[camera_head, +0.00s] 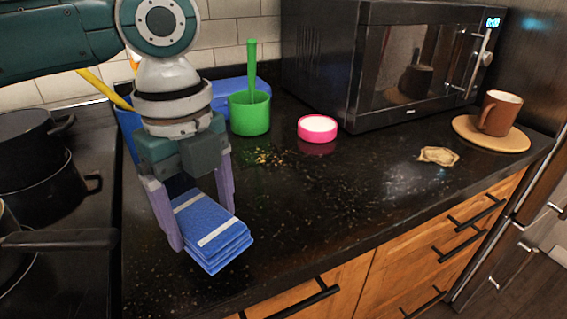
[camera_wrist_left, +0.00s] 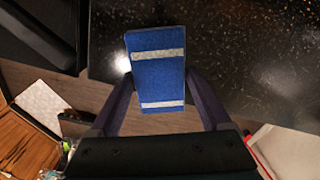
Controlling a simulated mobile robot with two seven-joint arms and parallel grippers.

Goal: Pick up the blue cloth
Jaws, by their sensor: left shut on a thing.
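The blue cloth (camera_head: 212,232) is a folded stack with pale stripes, near the front left of the dark counter in the head view. My left gripper (camera_head: 203,220) comes down from above, with its two purple fingers on either side of the cloth, and is shut on it. The left wrist view shows the cloth (camera_wrist_left: 156,82) between the fingers, extending out past the fingertips. It appears to be held clear of the counter, near its front edge, though the exact gap is hard to tell. My right gripper is not in view.
A green cup with a handle (camera_head: 249,112), a pink-rimmed round dish (camera_head: 317,129) and crumbs (camera_head: 272,157) are behind. The microwave (camera_head: 390,65), a brown mug (camera_head: 499,113) on a round board (camera_head: 464,130) and a crumpled scrap (camera_head: 438,156) are right. Pots (camera_head: 40,152) stand left. The front middle counter is clear.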

